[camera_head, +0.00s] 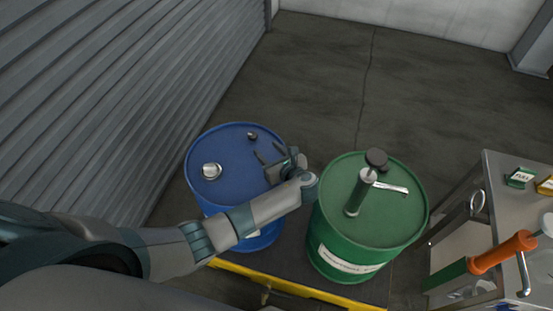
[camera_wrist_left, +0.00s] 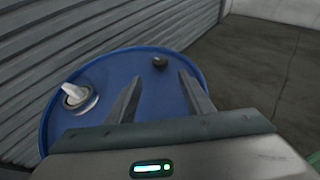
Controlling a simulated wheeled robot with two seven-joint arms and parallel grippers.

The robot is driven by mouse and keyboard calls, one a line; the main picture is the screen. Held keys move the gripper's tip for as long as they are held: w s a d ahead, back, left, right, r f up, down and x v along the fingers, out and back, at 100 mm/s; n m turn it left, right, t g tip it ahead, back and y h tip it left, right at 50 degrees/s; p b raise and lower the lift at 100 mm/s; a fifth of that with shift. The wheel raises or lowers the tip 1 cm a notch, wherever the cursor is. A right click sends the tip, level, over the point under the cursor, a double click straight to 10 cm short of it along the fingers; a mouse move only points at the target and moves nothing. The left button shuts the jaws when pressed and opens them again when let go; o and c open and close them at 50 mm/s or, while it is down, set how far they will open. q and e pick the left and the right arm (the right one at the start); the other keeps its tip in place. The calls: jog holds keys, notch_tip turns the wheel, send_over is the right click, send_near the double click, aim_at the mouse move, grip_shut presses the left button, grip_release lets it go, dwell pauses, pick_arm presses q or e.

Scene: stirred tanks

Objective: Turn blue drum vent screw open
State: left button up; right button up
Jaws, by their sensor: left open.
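The blue drum (camera_head: 230,165) stands left of centre in the head view and fills the middle of the left wrist view (camera_wrist_left: 150,78). A small dark vent screw (camera_head: 252,136) sits near the far rim of its lid; it also shows in the left wrist view (camera_wrist_left: 159,62). A larger silvery bung or cap (camera_head: 211,171) is on the left of the lid; in the wrist view (camera_wrist_left: 78,97) it has a pale raised part. My left gripper (camera_head: 270,156) is open above the right part of the lid, a little short of the vent screw. Nothing is between its fingers. My right gripper is not in view.
A green drum (camera_head: 400,222) with a hand pump (camera_head: 360,190) stands close on the right. Both drums stand on a yellow-edged base (camera_head: 290,289). A grey shutter wall (camera_head: 120,90) is on the left. A metal bench (camera_head: 505,200) with an orange-handled tool (camera_head: 503,252) is at right.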

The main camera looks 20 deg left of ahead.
pick_arm(q)
jog(key=v, duration=0.6)
jog(key=shift+r+b, duration=0.1)
jog(key=shift+b, duration=0.2)
jog(key=shift+d, duration=0.1)
